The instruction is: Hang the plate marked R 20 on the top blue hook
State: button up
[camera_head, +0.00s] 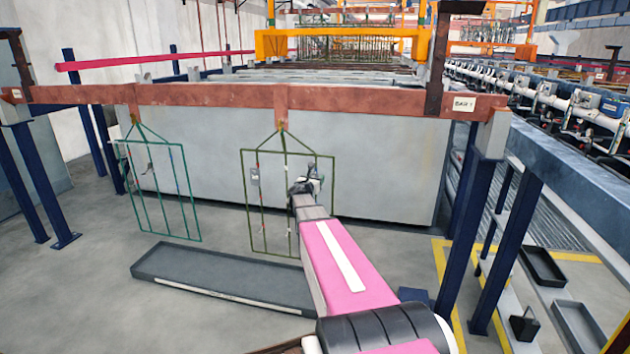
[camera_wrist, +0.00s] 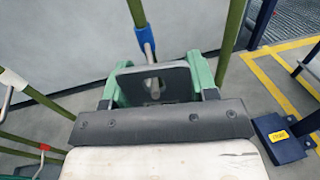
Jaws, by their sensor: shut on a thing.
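My gripper (camera_wrist: 152,90) has green fingers and is shut on a small grey plate (camera_wrist: 128,92) with a hole in it. No marking can be read on the plate. The blue hook (camera_wrist: 144,38) sits on a green upright of the rack, just beyond the plate. Its metal wire reaches down to the plate's hole; I cannot tell whether it passes through. In the head view, my gripper (camera_head: 303,186) is at the right half of the dark green rack (camera_head: 287,205), which hangs from the copper-coloured bar (camera_head: 230,95). My gripper hides part of that rack.
A red hook (camera_wrist: 44,147) shows at left in the wrist view. A second green rack (camera_head: 160,190) hangs further left. A long grey tray (camera_head: 220,270) lies on the floor below. Blue posts (camera_head: 490,220) stand at right.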

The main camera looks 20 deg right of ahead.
jog(key=shift+w+d+f, duration=0.15)
jog(key=shift+f, duration=0.15)
dwell(0.6)
jog(key=o, duration=1.1)
jog(key=v, duration=1.1)
jog(key=s+a+f+m+g+y, duration=0.2)
jog(key=s+f+m+g, duration=0.25)
jog(key=s+m, duration=0.35)
jog(key=s+a+f+m+g+y, duration=0.2)
jog(key=s+f+m+g, duration=0.2)
jog(key=s+f+m, duration=0.35)
jog(key=s+a+f+m+g+y, duration=0.2)
jog(key=s+a+m+y, duration=0.2)
jog(key=s+a+m, duration=0.2)
jog(key=s+a+f+m+g+y, duration=0.2)
jog(key=s+a+m+y, duration=0.2)
jog(key=s+a, duration=0.3)
jog(key=shift+s+a+m+y, duration=0.25)
jog(key=shift+a+m, duration=0.3)
jog(key=shift+m, duration=0.3)
